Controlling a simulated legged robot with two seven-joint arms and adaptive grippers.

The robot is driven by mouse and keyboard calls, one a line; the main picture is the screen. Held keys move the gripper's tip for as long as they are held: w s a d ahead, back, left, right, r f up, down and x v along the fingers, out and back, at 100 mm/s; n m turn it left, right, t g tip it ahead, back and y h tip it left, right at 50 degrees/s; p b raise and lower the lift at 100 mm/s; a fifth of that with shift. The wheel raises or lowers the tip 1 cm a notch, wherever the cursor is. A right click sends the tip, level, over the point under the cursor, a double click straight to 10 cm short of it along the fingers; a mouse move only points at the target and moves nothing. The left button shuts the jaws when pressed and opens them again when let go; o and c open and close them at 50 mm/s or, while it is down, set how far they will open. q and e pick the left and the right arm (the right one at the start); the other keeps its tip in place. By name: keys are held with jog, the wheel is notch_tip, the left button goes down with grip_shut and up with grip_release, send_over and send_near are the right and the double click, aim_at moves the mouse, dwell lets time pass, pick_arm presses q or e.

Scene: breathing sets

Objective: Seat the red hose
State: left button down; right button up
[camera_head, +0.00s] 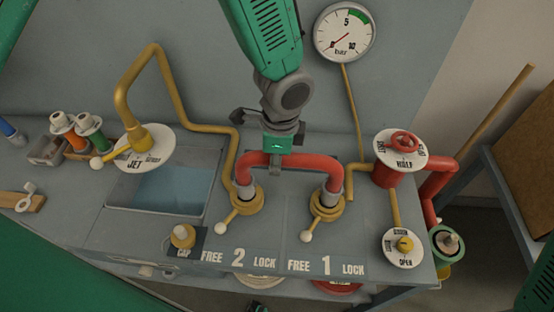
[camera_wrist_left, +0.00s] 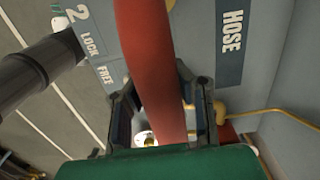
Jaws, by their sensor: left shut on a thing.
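The red hose (camera_head: 312,163) is an arch with grey end fittings, standing over two brass ports. My left gripper (camera_head: 281,152) is shut on the top of the arch; in the left wrist view the hose (camera_wrist_left: 150,60) runs between its fingers (camera_wrist_left: 163,110). The left end meets port 2 (camera_head: 247,203) and the right end meets port 1 (camera_head: 327,208); how deep they sit I cannot tell. Both port levers, with white knobs (camera_head: 222,228) (camera_head: 306,236), point down-left, towards the FREE side of their labels. My right gripper is not in view.
A JET dial (camera_head: 146,159) and sink (camera_head: 165,190) lie left. A red-handled valve (camera_head: 402,143) and an OPEN dial (camera_head: 403,249) stand right. A bar gauge (camera_head: 342,32) is on the wall behind.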

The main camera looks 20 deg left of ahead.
pick_arm(q)
jog(key=shift+f+b, duration=0.65)
jog(key=shift+f, duration=0.5)
jog(key=c, duration=1.4)
grip_release()
jog(key=shift+o, duration=0.2)
jog(key=shift+r, duration=0.5)
jog(key=r, duration=0.9)
jog(key=shift+d+r, duration=0.25)
jog(key=shift+d, duration=0.1)
jog(key=shift+r, duration=0.7)
